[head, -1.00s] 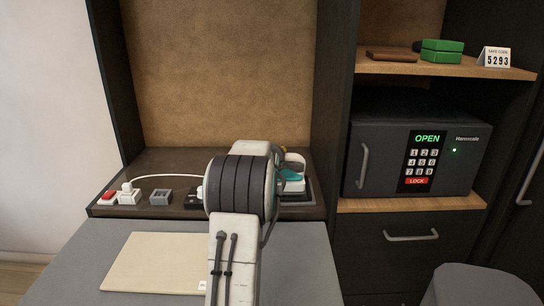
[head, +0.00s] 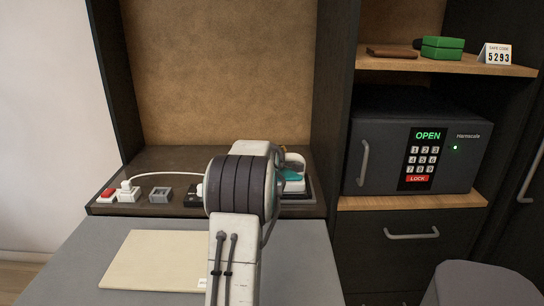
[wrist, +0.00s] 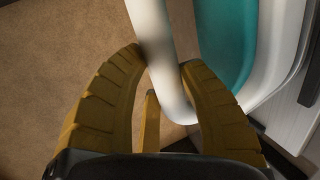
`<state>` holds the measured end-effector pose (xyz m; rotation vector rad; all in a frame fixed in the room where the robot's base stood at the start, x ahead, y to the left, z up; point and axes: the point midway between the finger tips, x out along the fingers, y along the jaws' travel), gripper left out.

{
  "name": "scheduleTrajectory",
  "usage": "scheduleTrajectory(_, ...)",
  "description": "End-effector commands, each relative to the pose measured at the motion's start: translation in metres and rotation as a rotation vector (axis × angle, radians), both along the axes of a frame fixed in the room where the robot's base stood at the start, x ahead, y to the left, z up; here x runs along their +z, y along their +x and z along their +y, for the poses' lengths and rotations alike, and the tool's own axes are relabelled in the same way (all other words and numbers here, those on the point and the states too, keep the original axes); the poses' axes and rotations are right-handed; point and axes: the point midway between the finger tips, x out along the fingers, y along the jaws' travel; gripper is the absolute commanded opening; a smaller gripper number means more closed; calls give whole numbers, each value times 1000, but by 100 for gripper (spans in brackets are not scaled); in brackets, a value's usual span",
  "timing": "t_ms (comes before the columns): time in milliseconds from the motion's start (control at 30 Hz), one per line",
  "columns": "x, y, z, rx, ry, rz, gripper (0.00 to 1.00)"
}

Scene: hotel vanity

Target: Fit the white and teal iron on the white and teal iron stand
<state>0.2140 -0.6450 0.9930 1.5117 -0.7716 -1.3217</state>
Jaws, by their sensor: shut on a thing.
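The white and teal iron (head: 292,176) shows only in part in the head view, at the right end of the dark shelf, behind my arm. In the wrist view, my gripper (wrist: 163,58) has its two yellow fingers on either side of a white handle-like bar (wrist: 158,40), and it is shut on it. A teal panel with a white rim (wrist: 275,60) lies just right of the bar. My arm covers most of this spot in the head view. I cannot separate the iron stand from the iron, or tell whether the iron is seated on it.
A red switch (head: 106,194), a white plug with a cable (head: 128,192) and a grey block (head: 160,194) stand left on the shelf. A beige board (head: 150,262) lies on the grey desk. The dark divider (head: 333,120) rises close on the right, beside the open-labelled safe (head: 380,150).

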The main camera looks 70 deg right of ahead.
Motion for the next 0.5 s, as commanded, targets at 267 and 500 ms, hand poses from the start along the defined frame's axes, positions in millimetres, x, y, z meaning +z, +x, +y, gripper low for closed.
scheduleTrajectory(267, 3, 0, -1, 0, -14, -2, 0)
scheduleTrajectory(500, 0, 0, -1, 0, -14, -2, 0)
